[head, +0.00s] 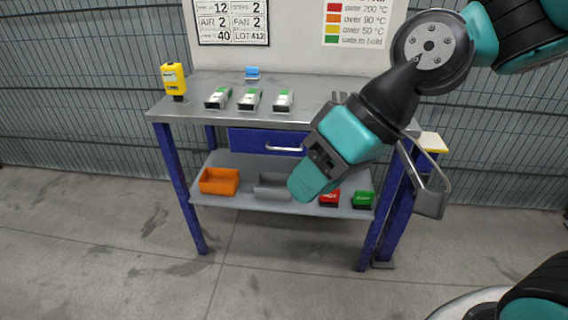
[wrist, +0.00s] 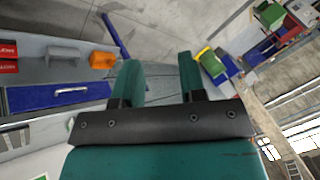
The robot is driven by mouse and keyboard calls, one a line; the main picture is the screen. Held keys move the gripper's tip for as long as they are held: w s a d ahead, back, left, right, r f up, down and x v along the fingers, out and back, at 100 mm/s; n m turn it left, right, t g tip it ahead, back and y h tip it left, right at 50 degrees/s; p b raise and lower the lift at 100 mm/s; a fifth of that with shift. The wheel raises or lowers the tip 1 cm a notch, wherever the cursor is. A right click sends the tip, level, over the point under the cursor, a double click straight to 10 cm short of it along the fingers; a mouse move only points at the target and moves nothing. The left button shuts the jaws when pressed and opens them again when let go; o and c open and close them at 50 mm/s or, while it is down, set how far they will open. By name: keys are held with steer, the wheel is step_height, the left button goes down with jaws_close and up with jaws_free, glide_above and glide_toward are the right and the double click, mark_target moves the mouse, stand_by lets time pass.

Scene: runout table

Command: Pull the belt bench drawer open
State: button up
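The belt bench (head: 300,113) has a grey top and blue legs. Its blue drawer (head: 245,140) sits under the top and looks shut; my arm hides its right end. A silver bar handle (head: 285,149) runs across the drawer front. In the wrist view the drawer (wrist: 40,101) and its handle (wrist: 72,90) show at the left, off to the side of my fingers. My gripper (head: 308,184) hangs in front of the bench, lower than the handle and a little right of it. In the wrist view my gripper (wrist: 160,66) has its two teal fingers apart, with nothing held between them.
The lower shelf (head: 250,204) holds an orange bin (head: 219,181), a grey bin (head: 272,187), a red box (head: 329,198) and a green box (head: 363,200). A yellow device (head: 173,79) and several small items stand on top. The floor in front is clear.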

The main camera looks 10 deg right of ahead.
steer(key=w+f+m+t+y+b, duration=0.6)
steer(key=w+f+b, duration=0.9)
steer(key=f+b, duration=0.1)
steer(key=w+d+f+m+t+h+b, duration=0.4)
steer(key=w+d+f+m+t+b, duration=0.6)
steer(key=w+d+f+m+b, duration=0.35)
steer(key=w+a+r+n+p, duration=0.1)
steer(key=w+a+p, duration=0.2)
steer(key=w+p, duration=0.4)
steer(key=w+a+r+p, duration=0.1)
steer(key=w+a+p, duration=0.2)
steer(key=w+p, duration=0.4)
steer(key=shift+w+a+r+n+t+h+p, duration=0.2)
steer(key=shift+w+r+n+t+h+p, duration=0.15)
steer(key=shift+p, duration=1.5)
steer(key=shift+s, duration=0.1)
steer(key=shift+c, duration=0.5)
jaws_close()
